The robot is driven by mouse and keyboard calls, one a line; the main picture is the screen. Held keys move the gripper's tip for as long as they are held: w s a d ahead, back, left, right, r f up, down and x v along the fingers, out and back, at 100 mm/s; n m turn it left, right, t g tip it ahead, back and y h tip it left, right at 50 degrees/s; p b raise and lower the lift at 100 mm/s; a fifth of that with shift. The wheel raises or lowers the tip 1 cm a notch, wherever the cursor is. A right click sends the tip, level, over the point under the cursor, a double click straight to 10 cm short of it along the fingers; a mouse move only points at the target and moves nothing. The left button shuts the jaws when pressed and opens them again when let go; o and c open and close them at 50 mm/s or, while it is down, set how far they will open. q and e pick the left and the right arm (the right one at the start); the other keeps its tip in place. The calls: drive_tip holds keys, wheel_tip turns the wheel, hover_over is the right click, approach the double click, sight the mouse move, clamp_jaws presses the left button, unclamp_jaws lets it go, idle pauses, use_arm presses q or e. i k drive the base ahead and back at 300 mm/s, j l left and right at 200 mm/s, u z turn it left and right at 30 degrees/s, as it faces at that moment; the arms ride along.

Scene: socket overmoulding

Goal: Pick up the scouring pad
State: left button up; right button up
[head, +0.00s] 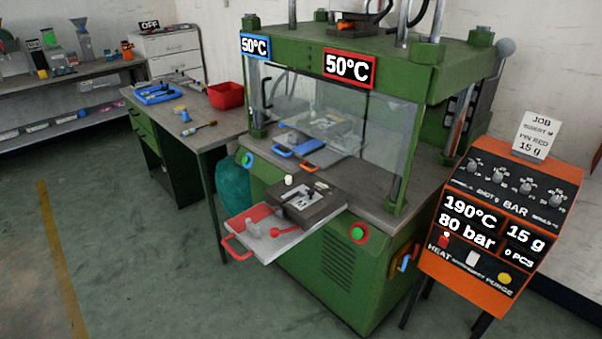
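I cannot pick out the scouring pad for certain in the head view. Small items lie on the side bench (222,117): a yellow and blue piece (182,114) and a brush-like tool with a blue end (198,128). A blue tray (157,93) with small things in it sits farther back, and a red bin (226,95) stands at the right. The contents of both are too small or hidden to tell. Neither of my grippers is in view.
A green press (340,239) stands in the middle with a clear guard. A pulled-out tray (261,246) with a red handle juts from its front. An orange control panel (503,225) stands at right. The floor at front left is free.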

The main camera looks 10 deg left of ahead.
sight(186, 118)
drive_tip(key=u, duration=1.25)
drive_tip(key=i+j+u, duration=0.3)
drive_tip(key=i+u, duration=0.15)
drive_tip(key=i, duration=0.2)
drive_tip(key=i+u, duration=0.4)
drive_tip(key=i, duration=0.3)
drive_tip(key=i+z, duration=0.15)
drive_tip(key=i, duration=1)
drive_tip(key=i+j+z, duration=0.2)
drive_tip(key=i, duration=0.9)
drive_tip(key=i+l+z, duration=0.1)
drive_tip(key=i+z, duration=0.15)
drive_tip(key=i, duration=0.5)
drive_tip(key=i+z, duration=0.25)
drive_tip(key=i, duration=0.5)
drive_tip(key=i+j+z, duration=0.3)
drive_tip(key=i, duration=0.45)
drive_tip(key=i+z, duration=0.15)
drive_tip(key=z, duration=0.3)
drive_tip(key=i+z, duration=0.2)
drive_tip(key=z, duration=0.3)
drive_tip(key=i+j+z, duration=0.15)
drive_tip(key=z, duration=0.3)
drive_tip(key=i+j+z, duration=0.1)
drive_tip(key=z, duration=0.4)
drive_tip(key=j, duration=0.1)
